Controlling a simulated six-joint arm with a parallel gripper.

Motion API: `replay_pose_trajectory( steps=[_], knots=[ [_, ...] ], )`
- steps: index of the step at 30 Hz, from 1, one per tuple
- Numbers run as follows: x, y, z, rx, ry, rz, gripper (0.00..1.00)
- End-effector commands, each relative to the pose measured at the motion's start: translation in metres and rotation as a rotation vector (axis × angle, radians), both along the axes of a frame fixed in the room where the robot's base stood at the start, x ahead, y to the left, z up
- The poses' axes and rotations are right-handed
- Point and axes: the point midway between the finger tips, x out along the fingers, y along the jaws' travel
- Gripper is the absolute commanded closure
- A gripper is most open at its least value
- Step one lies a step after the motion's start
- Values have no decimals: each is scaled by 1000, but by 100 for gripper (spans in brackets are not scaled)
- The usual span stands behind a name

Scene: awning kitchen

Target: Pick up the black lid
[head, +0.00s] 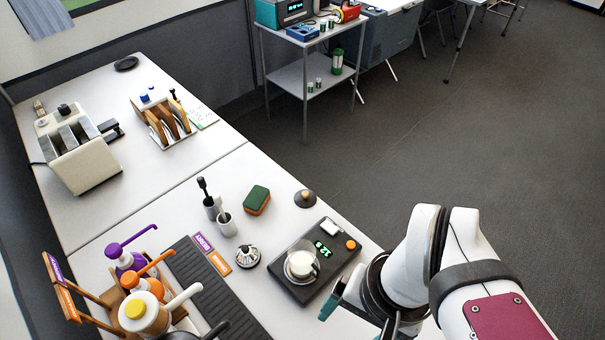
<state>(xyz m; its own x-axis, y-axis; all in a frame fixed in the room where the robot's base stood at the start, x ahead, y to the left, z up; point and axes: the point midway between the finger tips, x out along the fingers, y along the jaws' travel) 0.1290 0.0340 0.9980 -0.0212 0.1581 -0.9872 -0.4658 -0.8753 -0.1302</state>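A flat round black lid-like disc (126,63) lies at the far end of the white counter. A small dark round piece with a tan knob (305,198), also lid-like, sits near the counter's right edge. I cannot tell for certain which is the black lid. My gripper (338,306) is at the bottom, beside the black scale, with a teal fingertip showing. It is nearer the knobbed piece and far from the flat disc. My wrist hides much of it, so its opening and anything between its fingers cannot be made out.
A black scale (335,250) holds a glass cup (302,262) of white liquid. A green and orange sponge (256,200), cream toaster (80,160) and toast rack (165,124) stand on the counter. Pump bottles (145,312) crowd the lower left. The counter around the flat disc is clear.

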Motion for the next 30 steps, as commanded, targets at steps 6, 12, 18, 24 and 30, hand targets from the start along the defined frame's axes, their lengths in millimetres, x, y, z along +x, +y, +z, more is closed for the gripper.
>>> replay_pose_trajectory(
  steps=[6,12,18,24,30],
  knots=[
    [0,0,0,0,0,0,14],
    [0,0,0,0,0,0,14],
    [0,0,0,0,0,0,0],
    [12,0,6,-3,-7,60,0],
    [162,10,39,-38,-91,782,0]
  ],
)
